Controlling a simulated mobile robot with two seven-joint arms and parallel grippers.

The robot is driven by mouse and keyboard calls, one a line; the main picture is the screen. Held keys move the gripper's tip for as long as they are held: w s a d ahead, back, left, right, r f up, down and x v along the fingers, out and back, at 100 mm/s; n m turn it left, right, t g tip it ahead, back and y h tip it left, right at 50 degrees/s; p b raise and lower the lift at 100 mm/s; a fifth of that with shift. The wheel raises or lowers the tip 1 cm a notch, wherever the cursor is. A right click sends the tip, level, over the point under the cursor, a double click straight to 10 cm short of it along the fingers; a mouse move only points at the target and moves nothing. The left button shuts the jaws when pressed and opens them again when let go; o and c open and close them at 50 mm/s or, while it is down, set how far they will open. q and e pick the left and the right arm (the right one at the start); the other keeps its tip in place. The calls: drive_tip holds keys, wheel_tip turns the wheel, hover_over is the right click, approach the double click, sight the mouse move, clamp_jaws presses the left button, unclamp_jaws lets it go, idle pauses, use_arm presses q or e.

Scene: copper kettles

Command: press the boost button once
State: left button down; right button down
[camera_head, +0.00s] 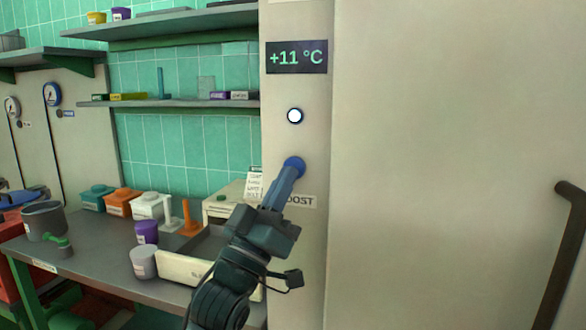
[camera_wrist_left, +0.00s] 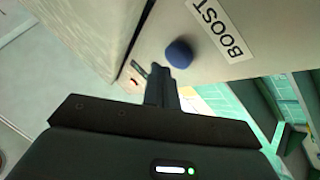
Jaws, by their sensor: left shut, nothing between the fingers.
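The boost button (camera_head: 294,163) is a round blue knob on the pale panel, above a label (camera_head: 300,201) partly covered by my gripper. In the left wrist view the button (camera_wrist_left: 180,53) sits beside the full BOOST label (camera_wrist_left: 220,31). My left gripper (camera_head: 283,178) is shut and empty, its fingers pointing up at the button and overlapping its lower edge in the head view. In the left wrist view the fingertips (camera_wrist_left: 158,72) are right beside the button; I cannot tell whether they touch it. My right gripper is in neither view.
A display (camera_head: 296,57) reads +11 °C above a round white light (camera_head: 295,116). A workbench (camera_head: 95,265) with several tubs and a grey pot (camera_head: 43,222) stands at left, below shelves. A dark handle (camera_head: 560,250) is at the far right.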

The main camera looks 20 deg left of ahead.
use_arm(q)
drive_tip(key=s, duration=0.5)
drive_tip(key=shift+a+p, duration=0.1)
drive_tip(key=shift+p, duration=0.3)
idle(0.4)
